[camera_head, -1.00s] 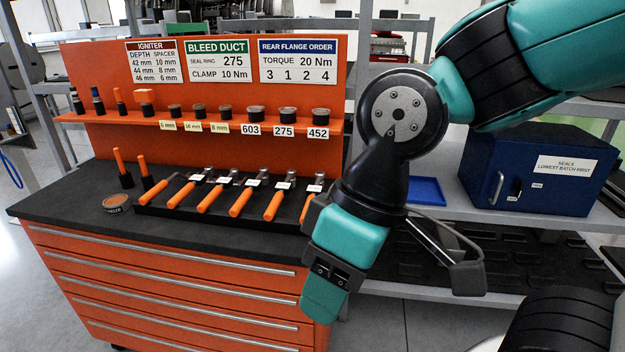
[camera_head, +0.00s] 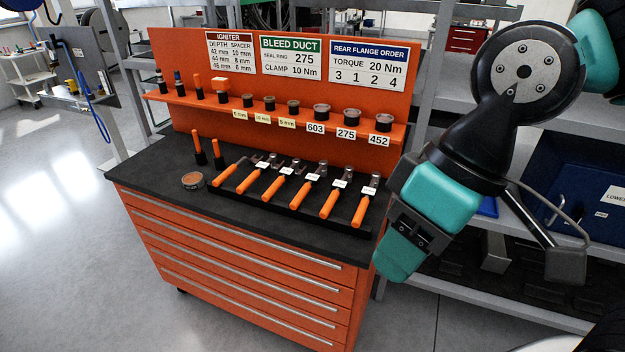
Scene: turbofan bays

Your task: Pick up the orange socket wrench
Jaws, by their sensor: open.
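Several orange-handled tools with metal heads and small white tags lie side by side in a black tray (camera_head: 290,208) on the workbench. They look like socket wrenches; the rightmost has an orange handle (camera_head: 359,212), and another orange handle (camera_head: 328,204) lies to its left. I cannot tell from their looks which one is the orange socket wrench. My gripper (camera_head: 402,262) has teal and black parts, points down, and hangs just right of the bench's right edge, apart from the tools. It is open and holds nothing visible; its far finger is hidden.
The orange drawer bench (camera_head: 240,280) has a back panel with signs and a shelf (camera_head: 290,118) of small parts. Two upright orange-handled tools (camera_head: 217,154) and a round tin (camera_head: 192,180) stand left of the tray. A blue box (camera_head: 570,190) sits on grey shelving at right.

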